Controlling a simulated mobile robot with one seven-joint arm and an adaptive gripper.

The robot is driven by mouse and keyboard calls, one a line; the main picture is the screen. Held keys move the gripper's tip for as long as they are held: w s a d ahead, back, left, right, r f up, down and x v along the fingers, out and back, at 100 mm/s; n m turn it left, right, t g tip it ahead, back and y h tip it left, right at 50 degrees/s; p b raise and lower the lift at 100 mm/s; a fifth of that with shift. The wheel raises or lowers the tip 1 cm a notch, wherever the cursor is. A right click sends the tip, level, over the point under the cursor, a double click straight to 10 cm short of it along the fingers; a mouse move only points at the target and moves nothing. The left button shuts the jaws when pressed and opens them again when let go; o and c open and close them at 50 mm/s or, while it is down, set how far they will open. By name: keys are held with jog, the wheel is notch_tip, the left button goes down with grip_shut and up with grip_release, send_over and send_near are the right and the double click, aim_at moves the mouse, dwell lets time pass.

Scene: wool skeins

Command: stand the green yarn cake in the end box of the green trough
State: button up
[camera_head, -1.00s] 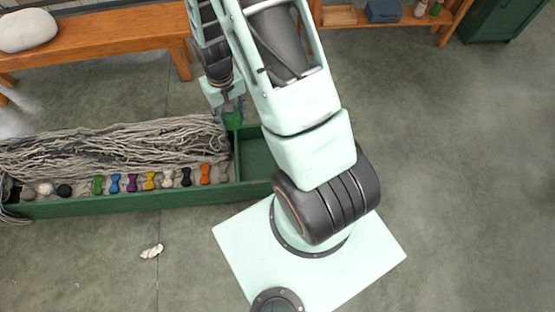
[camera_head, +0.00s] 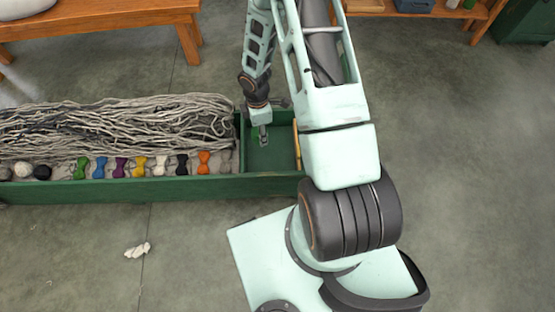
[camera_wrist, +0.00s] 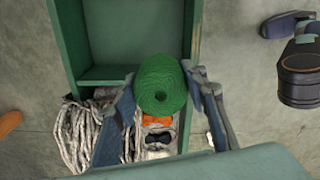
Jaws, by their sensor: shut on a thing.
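The green yarn cake (camera_wrist: 162,85) is a round coil in the wrist view, held between the two fingers of my gripper (camera_wrist: 163,92). In the head view, my gripper (camera_head: 263,137) points down over the end box (camera_head: 272,160) of the green trough (camera_head: 150,188). In the wrist view the end box (camera_wrist: 108,45) is an empty green compartment, bounded by a divider from the part holding wool. The cake hides part of the box's side wall. The cake's height above the floor of the box is hard to tell.
Grey wool strands (camera_head: 120,130) fill the trough left of the divider. Several coloured ties, including an orange one (camera_head: 203,162), line its front side. A thin orange-yellow strip (camera_head: 297,145) shows at the box's right end. A wooden bench (camera_head: 110,22) stands behind.

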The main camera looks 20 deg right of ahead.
jog(key=f+n+b, duration=0.2)
jog(key=f+b, duration=0.2)
jog(key=f, duration=0.4)
jog(key=w+f+n+b, duration=0.1)
jog(key=f+b, duration=0.3)
jog(key=f, duration=0.4)
jog(key=a+f+n+b, duration=0.1)
jog(key=f+n+b, duration=0.3)
jog(key=f, duration=0.5)
jog(key=shift+w+f, duration=0.1)
jog(key=shift+w, duration=0.25)
jog(key=shift+f, duration=0.2)
jog(key=o, duration=1.3)
jog(key=shift+c, duration=0.2)
jog(key=shift+r, duration=0.1)
notch_tip(320, 180, up, 12)
jog(key=p, duration=0.4)
jog(key=shift+r, duration=0.2)
